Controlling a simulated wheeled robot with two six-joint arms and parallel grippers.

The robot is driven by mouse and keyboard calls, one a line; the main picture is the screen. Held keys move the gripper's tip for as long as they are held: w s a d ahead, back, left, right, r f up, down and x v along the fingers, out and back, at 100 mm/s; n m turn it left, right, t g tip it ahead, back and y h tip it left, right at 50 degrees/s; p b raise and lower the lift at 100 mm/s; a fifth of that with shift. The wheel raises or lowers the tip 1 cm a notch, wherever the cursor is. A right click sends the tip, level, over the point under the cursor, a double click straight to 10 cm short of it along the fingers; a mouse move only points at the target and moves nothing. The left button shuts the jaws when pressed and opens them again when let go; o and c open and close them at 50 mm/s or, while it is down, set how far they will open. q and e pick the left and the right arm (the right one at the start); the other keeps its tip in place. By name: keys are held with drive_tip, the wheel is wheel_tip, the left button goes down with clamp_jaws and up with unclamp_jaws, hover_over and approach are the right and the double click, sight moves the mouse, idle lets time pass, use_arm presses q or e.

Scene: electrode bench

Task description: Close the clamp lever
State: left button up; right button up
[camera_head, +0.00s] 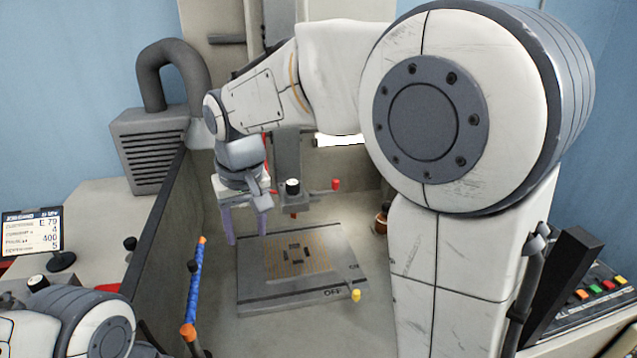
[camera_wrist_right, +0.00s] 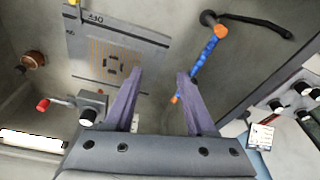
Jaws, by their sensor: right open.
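A red-tipped lever (camera_head: 336,184) sticks out to the right from a small grey clamp block (camera_head: 293,207) behind the plate in the head view. In the right wrist view the red tip (camera_wrist_right: 43,105) and the block (camera_wrist_right: 95,101) are left of the fingers. My right gripper (camera_head: 247,238) is open and empty, its purple fingers pointing down, left of the block and apart from the lever. Both fingers also show in the wrist view (camera_wrist_right: 160,75). My left gripper is out of view; only part of that arm shows at lower left.
A grey plate (camera_head: 300,297) with an orange grid, an "OFF" mark and a yellow knob (camera_head: 355,295) lies on the floor of the bench. A blue hose (camera_head: 195,284) with orange ends stands left of it. My right arm covers the right side.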

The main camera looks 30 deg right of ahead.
drive_tip(key=w+d+r+m+h+b, duration=0.1)
drive_tip(key=w+d+m, duration=0.3)
drive_tip(key=w+d, duration=0.6)
drive_tip(key=m+t+h+b, duration=0.1)
drive_tip(key=m+h+b, duration=0.1)
drive_tip(key=m, duration=0.2)
approach(335, 181)
drive_tip(key=p+x, duration=0.1)
drive_tip(key=x, duration=0.8)
drive_tip(key=shift+f+p, duration=0.25)
drive_tip(key=shift+p, duration=0.05)
drive_tip(key=shift+c, duration=0.3)
clamp_jaws()
drive_tip(key=shift+r, duration=0.1)
